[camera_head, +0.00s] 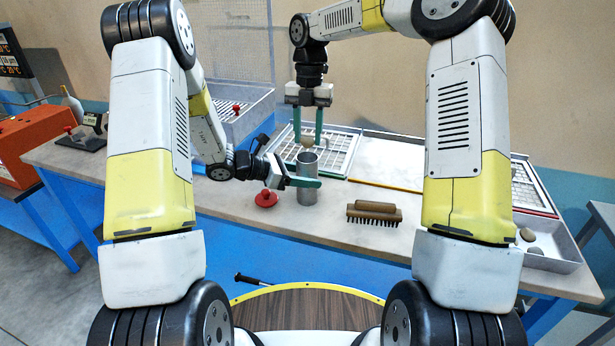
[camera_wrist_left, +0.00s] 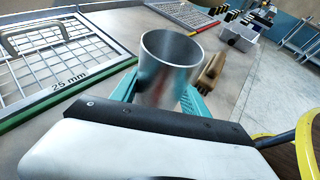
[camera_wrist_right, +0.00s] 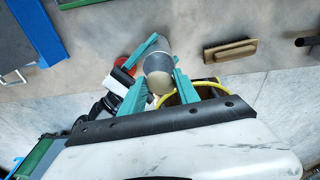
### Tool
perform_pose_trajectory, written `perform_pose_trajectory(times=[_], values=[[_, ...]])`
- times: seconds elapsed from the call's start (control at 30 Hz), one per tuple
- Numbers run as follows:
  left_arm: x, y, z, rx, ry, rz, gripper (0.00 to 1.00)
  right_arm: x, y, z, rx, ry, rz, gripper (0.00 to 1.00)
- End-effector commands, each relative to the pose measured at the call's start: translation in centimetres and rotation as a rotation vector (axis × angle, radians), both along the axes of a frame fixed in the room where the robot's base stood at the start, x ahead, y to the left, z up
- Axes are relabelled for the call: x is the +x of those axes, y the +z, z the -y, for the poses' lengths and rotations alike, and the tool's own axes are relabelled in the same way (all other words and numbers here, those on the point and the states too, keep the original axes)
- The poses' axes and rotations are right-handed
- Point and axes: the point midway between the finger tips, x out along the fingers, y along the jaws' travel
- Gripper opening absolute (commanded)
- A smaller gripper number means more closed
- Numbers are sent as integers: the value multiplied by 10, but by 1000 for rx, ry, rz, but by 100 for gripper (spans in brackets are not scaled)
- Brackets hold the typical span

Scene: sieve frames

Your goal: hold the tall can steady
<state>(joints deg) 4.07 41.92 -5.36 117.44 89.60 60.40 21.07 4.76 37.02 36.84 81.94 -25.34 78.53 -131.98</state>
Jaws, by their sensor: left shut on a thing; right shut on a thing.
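The tall can (camera_head: 307,193) is a grey metal cylinder, upright on the bench with its top open. My left gripper (camera_head: 304,182) is shut around its sides from the left. In the left wrist view the can (camera_wrist_left: 168,70) stands between the teal fingers, and the part of its inside that shows looks bare. My right gripper (camera_head: 308,132) points down above the can, shut on a small beige rounded stone (camera_head: 307,142). The stone (camera_wrist_right: 159,82) also shows between the fingers in the right wrist view, over the can's mouth. The can's bottom inside is hidden.
A red-knobbed piece (camera_head: 266,199) is close left of the can. A wooden brush (camera_head: 374,213) lies to its right. Mesh sieve frames (camera_head: 338,166) lie behind. A grey tray (camera_head: 560,262) with stones (camera_head: 528,235) is at the right end.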

Motion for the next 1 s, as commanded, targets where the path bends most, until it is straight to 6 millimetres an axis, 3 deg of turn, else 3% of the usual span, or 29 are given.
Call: perform_pose_trajectory(times=[0.43, 0.47, 0.57, 0.87, 1.0], values=[[0, 0, 0, 0, 0, 0, 0, 0, -9, 0, 0, -1, -1, 0], [0, 0, 0, 0, 0, 0, 0, 0, -9, 0, 0, 0, -1, 41], [0, 0, 0, 0, 0, 0, 0, 0, -9, 0, 0, 0, -1, 61], [0, 0, 0, 0, 0, 0, 0, 0, -9, 0, 0, 0, -1, 63], [0, 0, 0, 0, 0, 0, 0, 1, 0, 0, 1, 0, 1, 63]])
